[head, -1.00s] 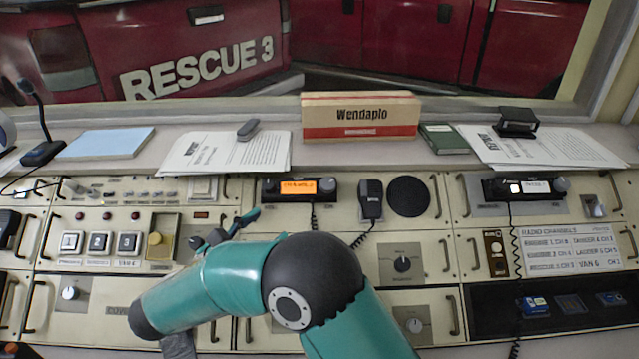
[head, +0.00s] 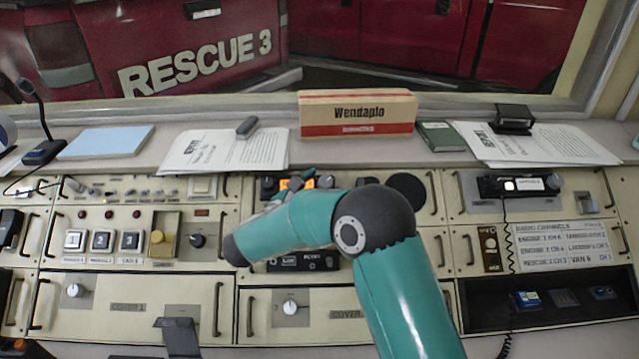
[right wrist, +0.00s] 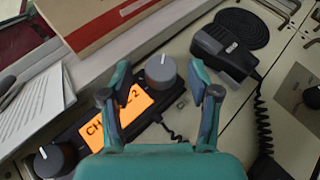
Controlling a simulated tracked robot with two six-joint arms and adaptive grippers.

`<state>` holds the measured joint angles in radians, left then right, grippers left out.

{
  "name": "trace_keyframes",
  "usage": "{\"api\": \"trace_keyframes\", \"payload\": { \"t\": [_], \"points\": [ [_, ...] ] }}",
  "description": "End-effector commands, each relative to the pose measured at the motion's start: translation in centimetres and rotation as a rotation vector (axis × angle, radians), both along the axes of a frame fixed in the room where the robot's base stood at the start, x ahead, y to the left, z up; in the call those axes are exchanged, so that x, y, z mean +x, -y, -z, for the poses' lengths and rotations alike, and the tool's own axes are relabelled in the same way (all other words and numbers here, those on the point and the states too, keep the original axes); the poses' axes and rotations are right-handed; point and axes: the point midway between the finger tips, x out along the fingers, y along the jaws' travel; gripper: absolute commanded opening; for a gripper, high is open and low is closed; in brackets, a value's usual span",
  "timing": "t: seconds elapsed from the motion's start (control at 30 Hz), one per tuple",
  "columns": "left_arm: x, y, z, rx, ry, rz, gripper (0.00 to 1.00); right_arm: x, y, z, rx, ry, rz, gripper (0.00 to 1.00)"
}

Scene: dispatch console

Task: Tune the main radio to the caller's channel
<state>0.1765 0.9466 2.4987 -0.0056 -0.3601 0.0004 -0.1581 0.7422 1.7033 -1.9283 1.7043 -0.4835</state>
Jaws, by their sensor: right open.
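The main radio stands on the console's upper middle, mostly hidden by my right arm in the head view. Its orange display (head: 284,184) shows in part; in the right wrist view the display (right wrist: 104,122) shows "CH" and a 2, partly covered by a finger. A grey knob (right wrist: 160,71) sits to its right and another knob (right wrist: 48,158) to its left. My right gripper (right wrist: 160,84) is open, its teal fingers on either side of the right knob in the picture; contact cannot be told. In the head view my right gripper (head: 300,182) is at the radio. My left gripper is not in view.
A hand microphone (right wrist: 226,48) with a coiled cord and a round speaker (right wrist: 245,28) are right of the radio. The Wendaplo box (head: 358,113) stands behind. A channel card (head: 562,244) and second radio (head: 518,186) are at right.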

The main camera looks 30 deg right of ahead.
Motion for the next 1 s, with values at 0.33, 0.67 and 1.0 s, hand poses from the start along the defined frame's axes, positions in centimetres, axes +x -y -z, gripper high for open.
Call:
{"api": "trace_keyframes", "payload": {
  "t": [0.33, 0.67, 1.0],
  "points": [
    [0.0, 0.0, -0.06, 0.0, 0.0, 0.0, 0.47, 0.16, 0.47, 0.02, 0.0, 0.0, 0.0, 0.61],
    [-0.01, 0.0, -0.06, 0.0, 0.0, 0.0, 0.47, 0.15, 0.44, 0.03, 0.0, 0.0, 0.0, 0.1],
    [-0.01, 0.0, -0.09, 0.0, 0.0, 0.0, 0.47, 0.26, 0.34, 0.0, 0.016, 0.011, 0.029, 0.02]
  ]
}}
